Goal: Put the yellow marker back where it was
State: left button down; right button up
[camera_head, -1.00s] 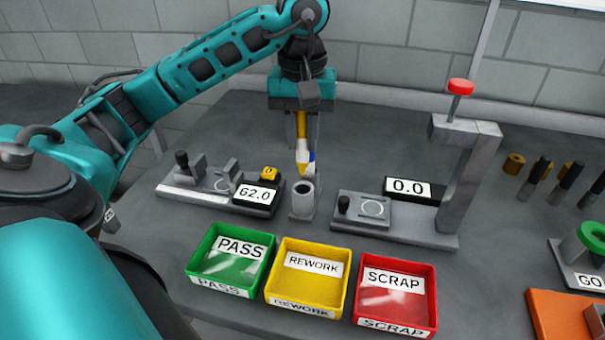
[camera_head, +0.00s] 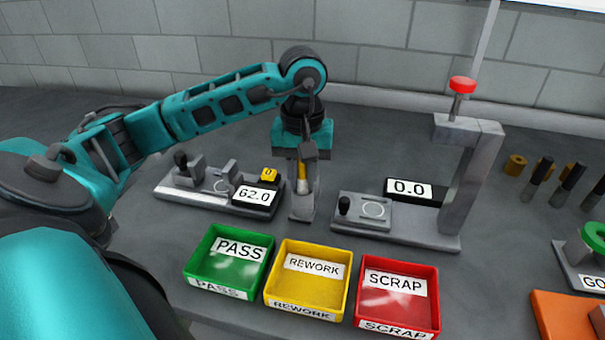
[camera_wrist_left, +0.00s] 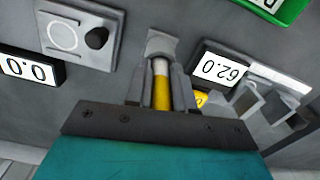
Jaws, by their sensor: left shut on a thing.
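The yellow marker (camera_head: 302,172) is upright between the fingers of my left gripper (camera_head: 303,185), which is shut on it. In the left wrist view the marker (camera_wrist_left: 162,88) shows yellow with a whitish section toward the grey holder. The grey holder (camera_head: 302,212) stands between the two gauges, and the marker's lower end is at its top. The fingers hide part of the holder, so I cannot tell how deep the marker sits. The holder also shows in the left wrist view (camera_wrist_left: 162,43). My right gripper is not in view.
The gauge reading 62.0 (camera_head: 256,196) is close left of the holder; the press stand (camera_head: 470,175) with its 0.0 display (camera_head: 408,189) is at right. Green PASS (camera_head: 205,262), yellow REWORK (camera_head: 272,283) and red SCRAP (camera_head: 433,300) trays lie in front. Several dark-handled tools (camera_head: 567,182) stand far right.

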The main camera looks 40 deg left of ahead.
pick_arm(q)
jog(key=c, duration=1)
grip_release()
jog(key=shift+r, duration=0.1)
jog(key=shift+r+p, duration=0.3)
notch_tip(320, 180, up, 11)
jog(key=shift+f+p, duration=0.1)
jog(key=shift+p, duration=0.85)
jog(key=shift+r, duration=0.35)
